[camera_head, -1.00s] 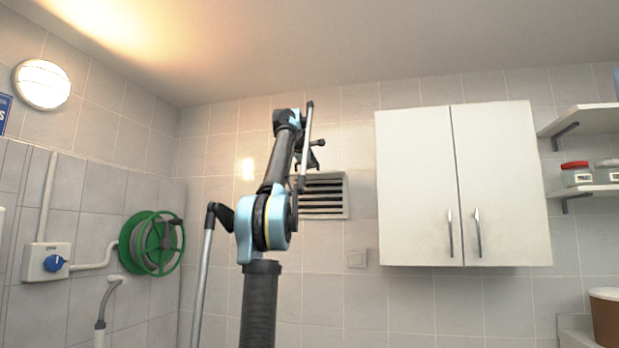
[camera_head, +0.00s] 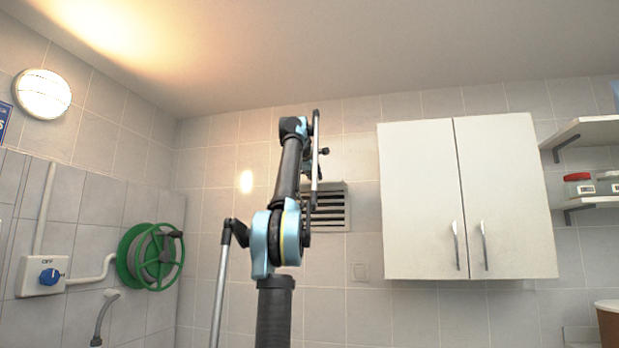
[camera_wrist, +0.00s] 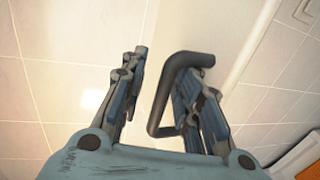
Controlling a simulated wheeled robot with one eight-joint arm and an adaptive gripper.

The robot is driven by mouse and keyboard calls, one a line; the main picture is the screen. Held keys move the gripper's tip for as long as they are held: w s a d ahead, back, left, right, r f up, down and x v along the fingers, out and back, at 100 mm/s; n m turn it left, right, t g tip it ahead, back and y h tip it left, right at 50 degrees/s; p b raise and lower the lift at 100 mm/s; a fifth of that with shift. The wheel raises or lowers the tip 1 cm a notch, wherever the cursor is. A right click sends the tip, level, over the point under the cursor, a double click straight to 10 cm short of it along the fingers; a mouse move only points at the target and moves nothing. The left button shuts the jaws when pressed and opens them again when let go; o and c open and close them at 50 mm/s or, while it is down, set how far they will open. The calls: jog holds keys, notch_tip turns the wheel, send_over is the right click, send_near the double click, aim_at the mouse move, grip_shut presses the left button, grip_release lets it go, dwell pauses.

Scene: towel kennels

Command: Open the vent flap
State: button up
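The vent (camera_head: 336,222) is a pale-framed grille with dark slats on the tiled back wall, left of the white cabinet. My arm covers its left part in the head view. A plain pale area lies above the slats; I cannot tell whether it is the flap. My gripper (camera_wrist: 166,65) is open, with its two fingers apart. In the wrist view a dark U-shaped bar (camera_wrist: 160,100) lies between the fingers, close to the right finger, which partly covers it. I cannot tell whether they touch. In the head view my gripper is mostly hidden behind the arm near the vent's top.
A white two-door cabinet (camera_head: 415,205) hangs right of the vent, with shelves (camera_head: 590,202) beyond it. A green hose reel (camera_head: 130,256) and a box with a blue knob (camera_head: 28,276) are on the left wall.

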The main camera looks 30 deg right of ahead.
jog(key=shift+s+d, duration=0.1)
jog(key=shift+s, duration=0.15)
jog(key=v, duration=1.1)
jog(key=shift+a, duration=0.45)
jog(key=s+a+f+m+g+y, duration=0.25)
jog(key=a+f, duration=0.25)
jog(key=f, duration=0.9)
jog(key=s+a+f+m+g+y, duration=0.15)
jog(key=s+a+f, duration=0.3)
jog(key=f, duration=0.95)
jog(key=s+a+f+m+g+y, duration=0.1)
jog(key=s+a+f+m, duration=0.3)
jog(key=f, duration=0.9)
jog(key=s+a+f+g+y, duration=0.1)
jog(key=s+a+f, duration=0.4)
jog(key=f, duration=1)
jog(key=s+a+f+m+g+y, duration=0.1)
jog(key=s+a+f+g+y, duration=0.1)
jog(key=s+a+f, duration=0.4)
jog(key=s+a+f+g+y, duration=0.1)
jog(key=s+a+f, duration=0.5)
jog(key=f, duration=1.8)
jog(key=s+y, duration=0.1)
jog(key=s, duration=0.5)
jog(key=shift+m+g, duration=0.3)
jog(key=shift+m, duration=0.1)
jog(key=shift+w+a+f, duration=0.1)
